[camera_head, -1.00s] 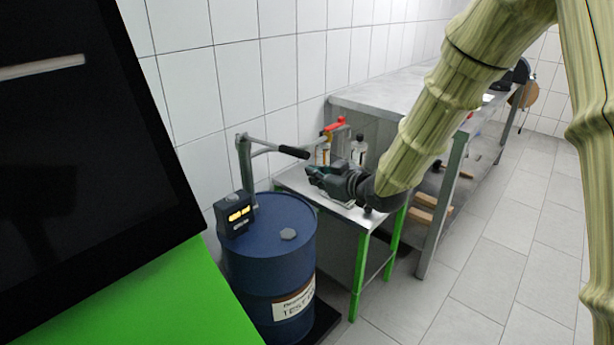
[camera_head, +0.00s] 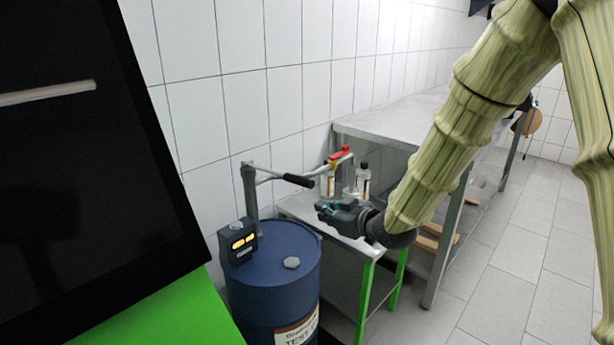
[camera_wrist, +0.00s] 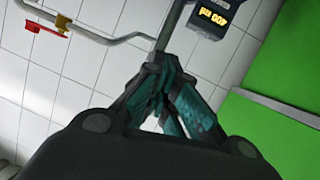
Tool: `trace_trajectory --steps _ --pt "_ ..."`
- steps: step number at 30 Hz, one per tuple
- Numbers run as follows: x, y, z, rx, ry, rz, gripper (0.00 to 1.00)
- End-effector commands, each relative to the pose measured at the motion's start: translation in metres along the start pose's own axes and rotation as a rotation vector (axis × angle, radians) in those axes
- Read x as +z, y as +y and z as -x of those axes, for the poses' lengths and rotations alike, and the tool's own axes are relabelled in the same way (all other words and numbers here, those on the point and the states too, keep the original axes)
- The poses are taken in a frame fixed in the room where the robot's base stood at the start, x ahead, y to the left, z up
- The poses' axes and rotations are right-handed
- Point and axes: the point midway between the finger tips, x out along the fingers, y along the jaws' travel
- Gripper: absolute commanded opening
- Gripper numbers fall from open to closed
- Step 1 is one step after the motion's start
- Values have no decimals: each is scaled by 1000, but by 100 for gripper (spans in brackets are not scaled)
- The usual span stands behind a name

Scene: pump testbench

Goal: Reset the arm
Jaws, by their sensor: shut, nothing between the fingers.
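My gripper (camera_head: 326,208) is at the end of my arm in the head view, above the small green-legged table and to the right of the blue drum (camera_head: 268,262). In the wrist view my gripper (camera_wrist: 160,62) has its fingers together, with nothing between them. Behind the fingers in that view are the pump's metal pipe (camera_wrist: 172,25) and a display (camera_wrist: 212,18) with lit yellow digits. In the head view the pump handle (camera_head: 298,180) ends just above and left of the gripper, apart from it.
A long metal bench (camera_head: 395,118) stands along the tiled wall. A black and green panel (camera_head: 90,170) fills the left. The tiled floor (camera_head: 500,270) at right is clear.

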Motion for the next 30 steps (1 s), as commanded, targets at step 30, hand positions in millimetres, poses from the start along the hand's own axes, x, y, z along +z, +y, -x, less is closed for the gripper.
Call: trace_trajectory --steps 30 --pt "384 -152 169 178 -855 -544 0"
